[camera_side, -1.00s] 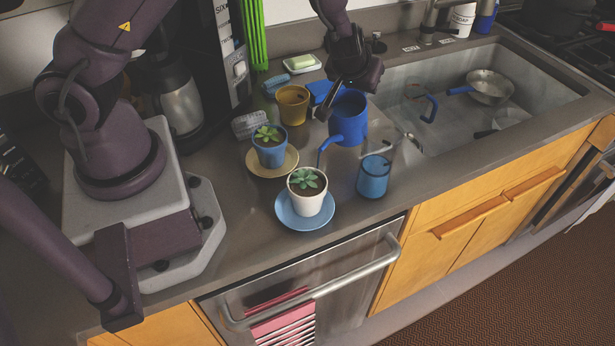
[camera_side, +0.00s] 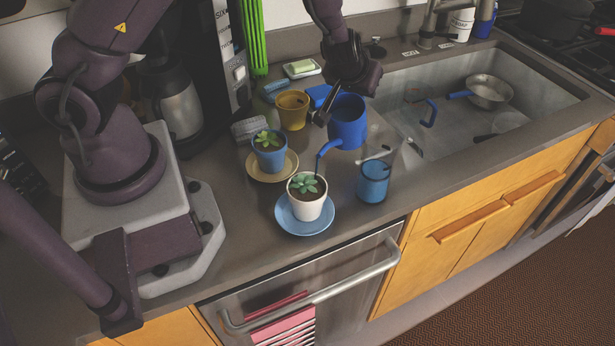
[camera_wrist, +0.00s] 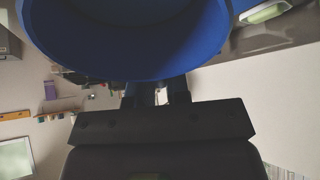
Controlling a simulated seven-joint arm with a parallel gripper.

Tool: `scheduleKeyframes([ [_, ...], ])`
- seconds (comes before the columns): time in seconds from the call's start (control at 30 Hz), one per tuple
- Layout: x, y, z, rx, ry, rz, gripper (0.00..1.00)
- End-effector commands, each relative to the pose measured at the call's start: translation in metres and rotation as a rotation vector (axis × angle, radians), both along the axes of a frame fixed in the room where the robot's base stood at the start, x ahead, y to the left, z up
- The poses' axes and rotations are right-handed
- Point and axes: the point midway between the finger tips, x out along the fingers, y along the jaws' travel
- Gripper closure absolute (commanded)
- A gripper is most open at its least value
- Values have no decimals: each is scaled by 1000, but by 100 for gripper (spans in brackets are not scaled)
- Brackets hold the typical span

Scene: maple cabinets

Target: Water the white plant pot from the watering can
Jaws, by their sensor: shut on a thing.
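The blue watering can (camera_side: 347,122) is tilted in the side view, its thin spout pointing down and left. The spout tip is at the white plant pot (camera_side: 307,205), over or just behind its rim; I cannot see any water. The pot holds a green succulent and stands upright on a blue saucer (camera_side: 290,221). My gripper (camera_side: 328,112) is shut on the watering can, at its upper left side. In the wrist view the can's blue body (camera_wrist: 125,55) fills the top, and my gripper (camera_wrist: 158,92) meets it below; the fingertips are mostly hidden.
A blue pot with a succulent (camera_side: 269,155) stands on a tan saucer (camera_side: 257,172) behind the white pot. A blue glass (camera_side: 373,182) stands close on the right. A mustard pot (camera_side: 292,110) is behind. The sink (camera_side: 455,125) opens to the right.

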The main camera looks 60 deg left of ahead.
Motion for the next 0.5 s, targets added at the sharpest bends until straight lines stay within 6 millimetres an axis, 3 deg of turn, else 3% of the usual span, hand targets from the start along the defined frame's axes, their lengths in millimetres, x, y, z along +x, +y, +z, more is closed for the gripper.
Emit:
scheduleKeyframes([
  [0.23, 0, 0, 2, 3, -6, 1, 100],
  [0.4, 14, 11, -27, -73, 99, -4, 100],
  [0.5, 17, 13, -29, -104, 121, -4, 100],
])
